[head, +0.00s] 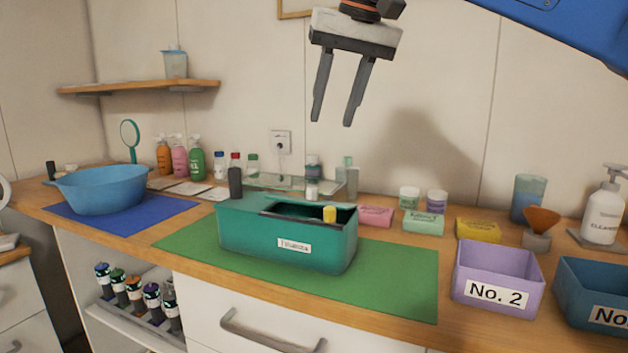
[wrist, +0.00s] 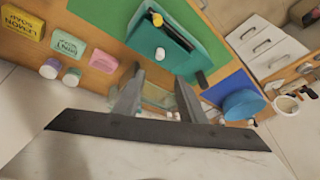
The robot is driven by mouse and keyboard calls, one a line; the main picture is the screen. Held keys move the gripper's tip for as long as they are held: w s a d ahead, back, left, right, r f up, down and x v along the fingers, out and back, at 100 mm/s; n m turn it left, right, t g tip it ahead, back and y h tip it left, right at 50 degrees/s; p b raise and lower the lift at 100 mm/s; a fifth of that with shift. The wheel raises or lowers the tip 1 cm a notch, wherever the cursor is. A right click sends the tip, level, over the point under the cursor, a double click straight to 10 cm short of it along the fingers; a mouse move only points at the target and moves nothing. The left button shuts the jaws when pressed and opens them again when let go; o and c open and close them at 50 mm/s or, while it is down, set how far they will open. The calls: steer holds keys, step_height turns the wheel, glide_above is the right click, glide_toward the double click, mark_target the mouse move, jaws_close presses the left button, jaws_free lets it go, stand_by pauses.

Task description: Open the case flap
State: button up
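A teal case (head: 260,245) with a white label on its front stands on the green mat (head: 400,285). Its top shows a dark-edged opening, with a yellow piece (head: 329,214) at the right end. I cannot clearly tell the flap from the rest of the top. In the wrist view the case (wrist: 203,50) lies beyond the fingertips, its opening partly visible. My gripper (head: 332,123) is open and empty, fingers pointing down, high above and apart from the case. Its fingers also show in the wrist view (wrist: 157,82).
A dark cylinder (head: 235,182) stands by the case's left end. Bottles and a glass shelf are behind. A blue bowl (head: 103,188) is left; small boxes, a lilac bin (head: 497,275) and a blue bin (head: 590,285) are right. The mat's front right is clear.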

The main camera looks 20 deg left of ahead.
mark_target(313, 195)
steer(key=x, duration=1.6)
steer(key=shift+f, duration=0.2)
steer(key=shift+c, duration=0.2)
jaws_close()
